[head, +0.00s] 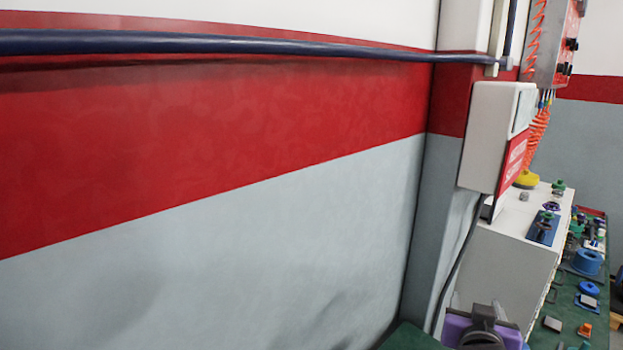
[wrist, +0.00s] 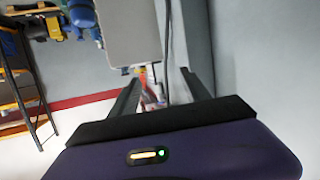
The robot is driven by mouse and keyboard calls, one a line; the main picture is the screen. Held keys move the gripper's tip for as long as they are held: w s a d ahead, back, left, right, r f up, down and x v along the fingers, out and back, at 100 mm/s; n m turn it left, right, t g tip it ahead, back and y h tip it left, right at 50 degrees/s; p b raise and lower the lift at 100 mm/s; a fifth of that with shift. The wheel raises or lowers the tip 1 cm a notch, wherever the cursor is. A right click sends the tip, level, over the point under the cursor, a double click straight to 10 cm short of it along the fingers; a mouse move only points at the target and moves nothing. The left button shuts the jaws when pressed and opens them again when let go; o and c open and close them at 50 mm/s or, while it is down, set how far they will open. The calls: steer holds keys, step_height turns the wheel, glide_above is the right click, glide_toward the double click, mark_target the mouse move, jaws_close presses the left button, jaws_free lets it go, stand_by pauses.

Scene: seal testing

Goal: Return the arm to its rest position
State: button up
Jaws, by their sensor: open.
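My gripper (wrist: 160,84) shows in the wrist view with its two dark fingers spread apart. Nothing is between the fingers. Its dark purple body fills the bottom of that view. The fingers point past a grey wall and a pale box-shaped surface, and the picture appears turned over. In the head view a purple and dark grey part at the bottom edge looks like part of my arm; the fingers cannot be made out there. The rest of the arm is out of view.
A grey and red wall (head: 250,220) fills the left, with a dark blue pipe (head: 250,43) along it. A white wall box (head: 490,135) hangs above a white cabinet (head: 507,245). Right of it, a green bench (head: 560,335) holds several small parts, including a blue round part (head: 587,262).

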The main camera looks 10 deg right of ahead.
steer(key=s+a+f+n+t+y, duration=0.3)
steer(key=s+a, duration=0.3)
steer(key=s, duration=0.1)
steer(key=s+a+f+n+t+y, duration=0.2)
steer(key=s+a+n+y, duration=0.1)
steer(key=s+a, duration=0.3)
steer(key=s+a+f+g+y, duration=0.1)
steer(key=s+a+f, duration=0.1)
steer(key=s, duration=1.2)
steer(key=s+a+f+g+y, duration=0.1)
steer(key=s+a+f, duration=0.1)
steer(key=s, duration=1.2)
steer(key=shift+s+g, duration=0.3)
steer(key=shift+s, duration=0.05)
steer(key=shift+o, duration=0.3)
